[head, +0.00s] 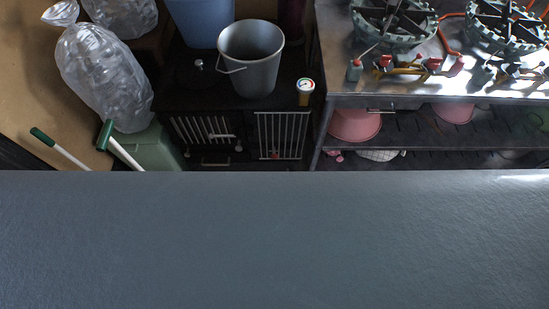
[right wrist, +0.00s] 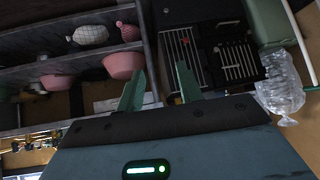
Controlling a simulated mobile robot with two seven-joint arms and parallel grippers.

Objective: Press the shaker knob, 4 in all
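No part in the head view can be surely named the shaker knob. A small amber canister with a white dial-like top (head: 305,92) stands at the right end of a black stove-like cabinet (head: 214,100). A small dark knob-like piece (head: 199,64) sits on the left of that cabinet's top. In the right wrist view my right gripper (right wrist: 160,69) has its two green fingers apart with nothing between them. The barred cabinet front (right wrist: 238,62) shows beyond and to the right of the fingers. My left gripper is not in view.
A grey metal bucket (head: 251,60) stands beside the canister. A metal bench (head: 400,90) with burners is on the right, pink bowls (head: 355,123) on its shelf. Clear bags (head: 103,75) and green-handled sticks (head: 125,158) are left. A broad blue-grey surface fills the lower head view.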

